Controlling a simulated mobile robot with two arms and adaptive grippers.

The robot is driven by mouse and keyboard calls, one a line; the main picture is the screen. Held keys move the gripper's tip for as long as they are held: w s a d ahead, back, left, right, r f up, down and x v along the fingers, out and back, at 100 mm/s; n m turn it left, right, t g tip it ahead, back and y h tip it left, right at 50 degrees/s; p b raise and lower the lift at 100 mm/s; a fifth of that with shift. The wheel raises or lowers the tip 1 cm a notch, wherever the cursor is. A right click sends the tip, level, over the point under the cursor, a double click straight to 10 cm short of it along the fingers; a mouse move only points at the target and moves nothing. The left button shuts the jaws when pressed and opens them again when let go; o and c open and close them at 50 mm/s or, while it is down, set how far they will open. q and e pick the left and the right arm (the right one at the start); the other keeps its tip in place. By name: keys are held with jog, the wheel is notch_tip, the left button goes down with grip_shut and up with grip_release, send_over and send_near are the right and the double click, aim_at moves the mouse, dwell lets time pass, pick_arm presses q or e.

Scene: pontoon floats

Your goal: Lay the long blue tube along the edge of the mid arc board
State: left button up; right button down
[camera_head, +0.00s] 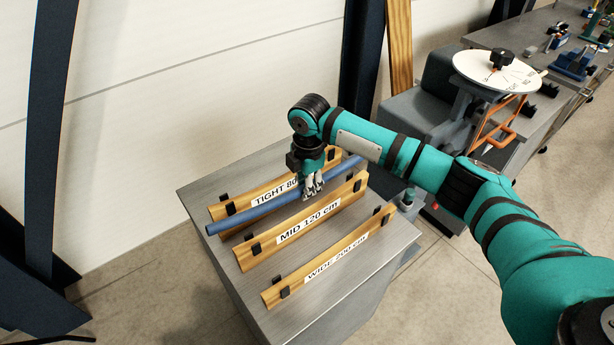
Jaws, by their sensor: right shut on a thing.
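The long blue tube (246,214) lies lengthwise between the TIGHT board (236,198) and the mid arc board (333,205), which is labelled MID 120 cm. My right gripper (312,192) is shut on the tube, right of its middle, with its fingers pointing down. The tube's left end sticks out past the left end of the TIGHT board. Its right end shows beyond the gripper, near the right end of the mid board. I cannot tell whether the tube touches the mid board. My left gripper is not in view.
The WIDE 200 cm board (348,249) stands at the front of the grey table (222,258). Black clips hold the boards. A machine with a white round dial (498,70) stands to the right, before a bench with tools. Dark posts rise behind.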

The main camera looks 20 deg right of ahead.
aim_at(308, 211)
jog(key=shift+w+d+n, duration=0.15)
jog(key=shift+d+n, duration=0.15)
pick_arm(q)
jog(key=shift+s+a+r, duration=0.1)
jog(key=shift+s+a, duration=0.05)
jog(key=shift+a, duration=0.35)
pick_arm(e)
jog(key=shift+r+p, duration=0.1)
jog(key=shift+p, duration=0.3)
jog(key=shift+d+f+b, duration=0.15)
jog(key=shift+f+b, duration=0.35)
jog(key=shift+f, duration=0.85)
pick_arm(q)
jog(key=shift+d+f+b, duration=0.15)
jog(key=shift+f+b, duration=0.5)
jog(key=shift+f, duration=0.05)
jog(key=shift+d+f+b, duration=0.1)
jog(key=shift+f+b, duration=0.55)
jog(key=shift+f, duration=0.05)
pick_arm(e)
jog(key=shift+f, duration=3.1)
